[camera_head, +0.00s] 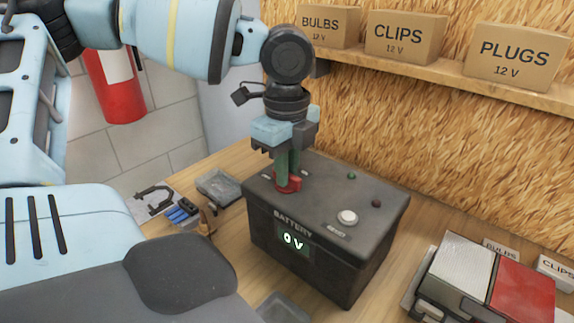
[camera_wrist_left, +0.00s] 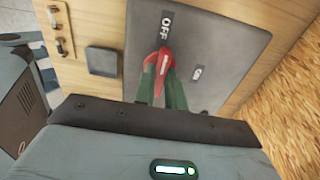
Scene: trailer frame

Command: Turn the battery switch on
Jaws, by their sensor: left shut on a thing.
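The battery (camera_head: 335,230) is a dark box on the wooden bench, and its front display reads "0 V". The red battery switch (camera_head: 293,184) sits on its top, partly hidden by my fingers. My left gripper (camera_head: 288,181) points down from above, with its green fingers shut on the switch. In the left wrist view the red switch (camera_wrist_left: 163,61) shows between the fingertips (camera_wrist_left: 161,77). Its far end and white stripe point roughly toward the "OFF" label (camera_wrist_left: 167,26). The "ON" label (camera_wrist_left: 197,73) is to its right. My right gripper is not in view.
A white round button (camera_head: 347,217) is on the battery lid. A small grey tray (camera_head: 217,186) and blue parts (camera_head: 181,214) lie to the left. A white and red case (camera_head: 524,295) is at the right. A shelf (camera_head: 420,77) with boxes is behind.

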